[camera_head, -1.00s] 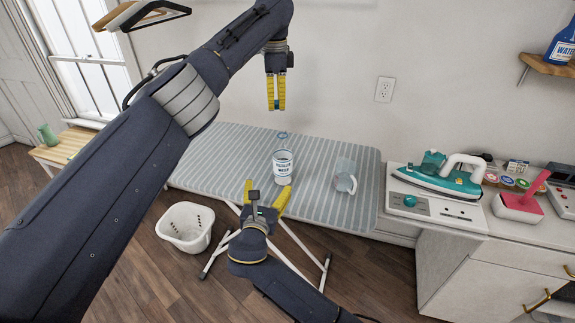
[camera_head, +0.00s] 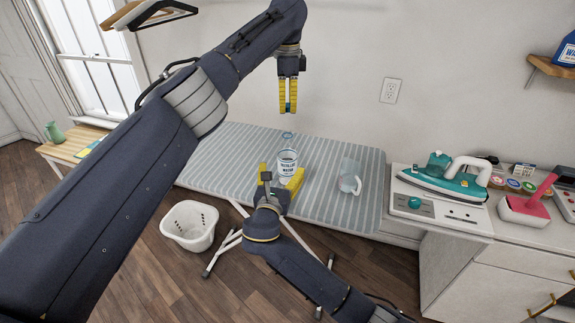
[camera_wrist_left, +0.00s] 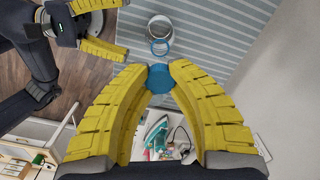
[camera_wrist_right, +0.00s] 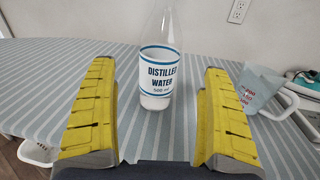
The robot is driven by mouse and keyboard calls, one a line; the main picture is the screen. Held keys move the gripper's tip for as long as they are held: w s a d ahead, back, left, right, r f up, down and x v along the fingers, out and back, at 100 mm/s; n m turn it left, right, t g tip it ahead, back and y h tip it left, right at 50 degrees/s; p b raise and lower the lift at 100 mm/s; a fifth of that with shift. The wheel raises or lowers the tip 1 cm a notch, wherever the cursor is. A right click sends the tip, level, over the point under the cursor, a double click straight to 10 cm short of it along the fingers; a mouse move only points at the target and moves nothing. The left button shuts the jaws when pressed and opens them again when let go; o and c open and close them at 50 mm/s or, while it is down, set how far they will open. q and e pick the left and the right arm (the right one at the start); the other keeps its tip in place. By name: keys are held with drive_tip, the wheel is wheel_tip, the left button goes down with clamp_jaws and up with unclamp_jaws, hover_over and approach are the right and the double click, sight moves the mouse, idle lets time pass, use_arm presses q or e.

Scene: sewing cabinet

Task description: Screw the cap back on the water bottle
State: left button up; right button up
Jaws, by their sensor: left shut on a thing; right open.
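The water bottle (camera_head: 287,166), clear with a white "Distilled Water" label, stands upright on the striped ironing board (camera_head: 330,200). It also shows in the right wrist view (camera_wrist_right: 159,80). My left gripper (camera_head: 288,108) points down above the bottle, shut on the blue cap (camera_wrist_left: 160,78), which shows between its fingertips in the left wrist view. The bottle's blue-rimmed opening (camera_wrist_left: 160,47) lies below and apart from the cap. My right gripper (camera_head: 282,178) is open in front of the bottle, its fingers to either side with the bottle just beyond their tips.
A clear measuring cup (camera_head: 349,177) stands on the board to the right of the bottle. A teal iron (camera_head: 445,175) rests on the counter at right. A white basket (camera_head: 189,225) is on the floor at left. The board is bare left of the bottle.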

sight(286, 161)
drive_tip(key=shift+x, duration=4.3)
drive_tip(key=shift+c, duration=0.3)
drive_tip(key=c, duration=1.6)
use_arm(q)
drive_tip(key=shift+f, duration=2.5)
drive_tip(key=shift+f, duration=0.2)
drive_tip(key=shift+f, duration=0.7)
drive_tip(key=shift+f, duration=0.55)
